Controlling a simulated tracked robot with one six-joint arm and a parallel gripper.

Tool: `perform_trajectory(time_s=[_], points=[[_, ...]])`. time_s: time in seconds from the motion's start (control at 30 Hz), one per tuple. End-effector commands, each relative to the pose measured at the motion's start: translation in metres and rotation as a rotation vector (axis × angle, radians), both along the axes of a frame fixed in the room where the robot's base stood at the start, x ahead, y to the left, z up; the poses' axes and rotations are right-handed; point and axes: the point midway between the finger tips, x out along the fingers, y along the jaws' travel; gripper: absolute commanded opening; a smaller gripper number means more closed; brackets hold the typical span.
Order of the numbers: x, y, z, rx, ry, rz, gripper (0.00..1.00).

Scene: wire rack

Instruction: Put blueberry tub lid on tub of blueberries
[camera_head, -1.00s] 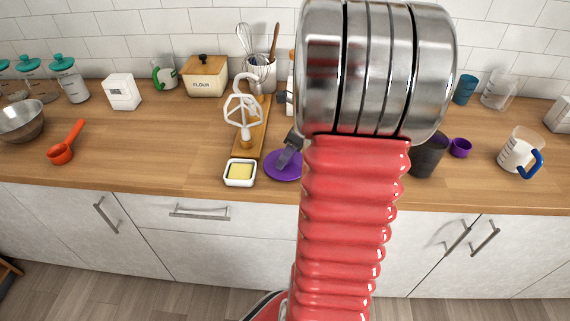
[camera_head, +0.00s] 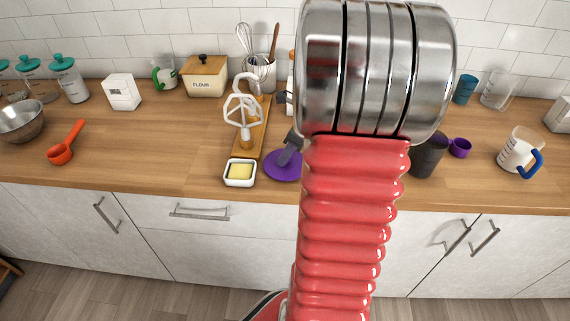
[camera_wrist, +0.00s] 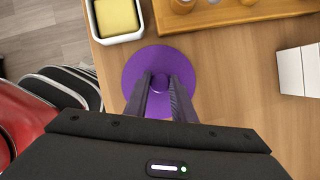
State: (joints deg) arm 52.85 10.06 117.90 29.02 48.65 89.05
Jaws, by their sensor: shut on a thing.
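The blueberry tub lid is a flat purple disc with a small knob. It lies at the counter's front (camera_head: 282,166), just right of the butter dish, and shows in the wrist view (camera_wrist: 136,74). My gripper (camera_wrist: 160,84) is shut on the lid's knob from above. In the head view only part of my gripper (camera_head: 292,148) shows beside my red arm. I cannot clearly make out the tub of blueberries. A dark container (camera_head: 430,154) stands partly hidden right of my arm, and I cannot tell what it holds.
A white butter dish (camera_head: 240,172) sits close left of the lid. A wooden board (camera_head: 251,140) with a whisk attachment is behind it. A purple cup (camera_head: 460,148) and a measuring jug (camera_head: 518,152) stand right. My arm hides the counter's middle.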

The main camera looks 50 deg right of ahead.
Motion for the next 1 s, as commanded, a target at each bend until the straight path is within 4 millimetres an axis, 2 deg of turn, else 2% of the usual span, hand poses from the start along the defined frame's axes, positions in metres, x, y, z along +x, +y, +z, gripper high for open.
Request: perform_trajectory(time_s=[0.37,1.0], points=[[0.0,0.0,0.001,0.0,0.0,0.0,0.0],[0.0,0.0,0.014,-0.001,-0.001,0.0,0.0]])
